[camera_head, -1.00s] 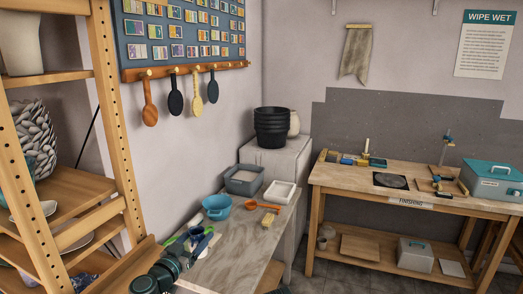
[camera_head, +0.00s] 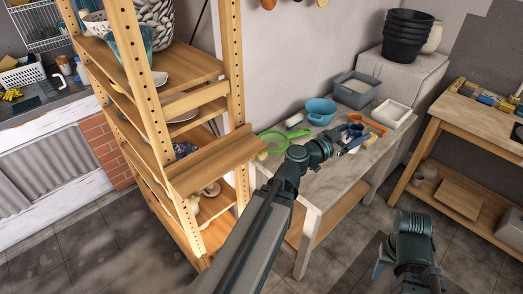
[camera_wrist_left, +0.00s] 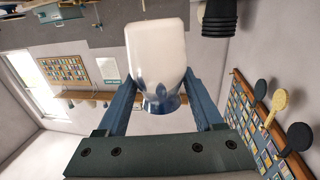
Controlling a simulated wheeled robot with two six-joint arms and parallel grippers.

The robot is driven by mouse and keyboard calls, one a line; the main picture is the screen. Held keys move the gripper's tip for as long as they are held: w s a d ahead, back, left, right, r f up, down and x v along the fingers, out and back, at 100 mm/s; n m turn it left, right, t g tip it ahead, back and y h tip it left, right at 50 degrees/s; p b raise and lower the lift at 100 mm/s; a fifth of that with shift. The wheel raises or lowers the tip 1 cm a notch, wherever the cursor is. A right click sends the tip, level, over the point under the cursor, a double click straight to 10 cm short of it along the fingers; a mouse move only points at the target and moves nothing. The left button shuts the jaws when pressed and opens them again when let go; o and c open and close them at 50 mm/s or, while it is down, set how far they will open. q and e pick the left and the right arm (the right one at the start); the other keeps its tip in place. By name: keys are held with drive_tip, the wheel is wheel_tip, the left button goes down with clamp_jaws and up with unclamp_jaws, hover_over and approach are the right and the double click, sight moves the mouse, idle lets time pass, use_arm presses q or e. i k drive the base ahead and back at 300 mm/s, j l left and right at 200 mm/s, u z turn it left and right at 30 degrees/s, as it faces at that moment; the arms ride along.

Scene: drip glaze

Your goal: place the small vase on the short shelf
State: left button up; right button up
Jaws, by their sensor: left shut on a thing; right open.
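My left gripper (camera_head: 350,143) is shut on the small vase, above the marble-topped table. The left wrist view shows the vase (camera_wrist_left: 157,55) large between both fingers, with a pale white body and a blue end. In the head view only a small dark blue part of it (camera_head: 355,130) seems to show at the fingertips. A short wooden shelf board (camera_head: 213,160) juts out from the front of the wooden rack, left of the left gripper; its top looks empty. My right gripper (camera_head: 379,270) is open, low over the floor, and only partly visible.
The rack's uprights (camera_head: 236,70) flank shelves of pottery. Black pots (camera_head: 408,35) stand behind.

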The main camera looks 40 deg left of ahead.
sight(223, 162)
drive_tip(key=i+l+z, duration=0.15)
drive_tip(key=i+z, duration=0.25)
drive_tip(key=i+l+z, duration=0.1)
drive_tip(key=z, duration=0.3)
drive_tip(key=i+j+z, duration=0.1)
drive_tip(key=i+z, duration=0.3)
drive_tip(key=i, duration=0.65)
drive_tip(key=i+u, duration=0.1)
drive_tip(key=u, duration=0.35)
drive_tip(key=i+l+u, duration=0.1)
drive_tip(key=u, duration=0.8)
drive_tip(key=l+u, duration=0.1)
drive_tip(key=u, duration=0.3)
drive_tip(key=l+u, duration=0.1)
drive_tip(key=u, duration=0.8)
drive_tip(key=l+u, duration=0.1)
drive_tip(key=u, duration=0.3)
drive_tip(key=l+u, duration=0.1)
drive_tip(key=u, duration=0.8)
